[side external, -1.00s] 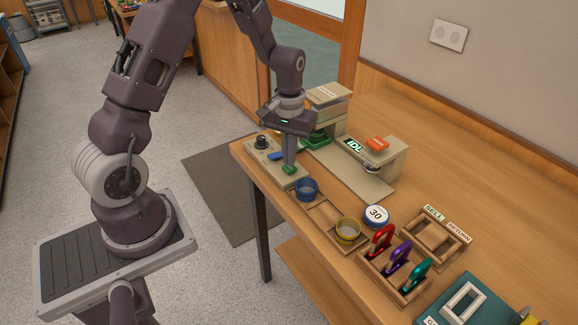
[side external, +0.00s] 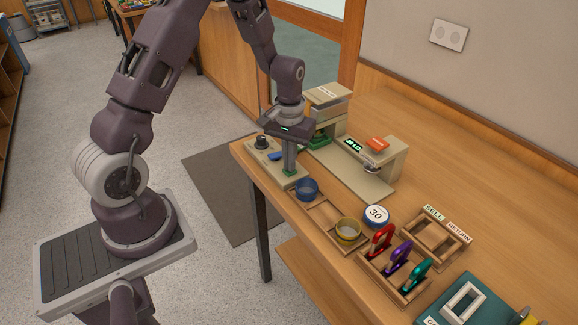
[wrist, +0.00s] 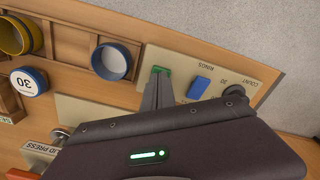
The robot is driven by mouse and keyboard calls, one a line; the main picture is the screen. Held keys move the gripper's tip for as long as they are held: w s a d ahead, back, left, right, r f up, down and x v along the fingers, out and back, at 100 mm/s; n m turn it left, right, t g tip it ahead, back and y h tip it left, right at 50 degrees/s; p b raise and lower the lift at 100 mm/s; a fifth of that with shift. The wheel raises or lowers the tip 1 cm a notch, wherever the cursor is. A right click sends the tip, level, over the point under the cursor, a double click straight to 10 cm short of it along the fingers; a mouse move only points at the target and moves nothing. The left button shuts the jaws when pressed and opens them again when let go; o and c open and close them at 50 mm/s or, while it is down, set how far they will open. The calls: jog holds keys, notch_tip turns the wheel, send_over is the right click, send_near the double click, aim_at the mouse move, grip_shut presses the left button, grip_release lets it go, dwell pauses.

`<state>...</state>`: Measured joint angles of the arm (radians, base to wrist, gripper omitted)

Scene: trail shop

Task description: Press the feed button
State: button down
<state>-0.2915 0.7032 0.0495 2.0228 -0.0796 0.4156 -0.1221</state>
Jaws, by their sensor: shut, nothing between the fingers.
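The control panel (side external: 292,181) at the bench's left end carries a black knob (side external: 262,142), a blue button (side external: 275,156) and a green button (side external: 290,173). No feed label is readable. In the wrist view the green button (wrist: 160,70) shows just past my fingertips, beside the blue button (wrist: 199,87) and the knob (wrist: 236,104). My gripper (side external: 289,169) is shut and empty, pointing down with its tips at the green button. The tips look to be touching it and hide part of it; how far it is pressed cannot be told.
A beige press with a lit green display (side external: 354,145) and an orange top piece (side external: 377,144) stands behind the panel. A blue ring cup (side external: 307,188) sits close right of the panel. A yellow cup (side external: 348,230), a round 30 marker (side external: 376,215) and a carabiner rack (side external: 394,276) stand farther right.

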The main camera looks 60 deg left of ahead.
jog(key=shift+s, duration=0.1)
dwell(0.3)
jog(key=shift+r, duration=1.25)
notch_tip(320, 180, up, 4)
jog(key=shift+r, duration=0.1)
jog(key=s+d+r+m+t, duration=0.1)
jog(key=s+d+r, duration=0.2)
jog(key=r, duration=0.3)
jog(key=s+d+r+m+t, duration=0.1)
jog(key=s+d+r, duration=0.2)
jog(key=r, duration=0.4)
jog(key=s+d+r+m+t, duration=0.1)
jog(key=s+d+r+m, duration=0.1)
jog(key=s, duration=0.5)
jog(key=s+d+r+m+t, duration=0.2)
jog(key=s+d+r, duration=0.1)
jog(key=s, duration=0.5)
jog(key=shift+d+t, duration=0.3)
jog(key=shift+d, duration=0.2)
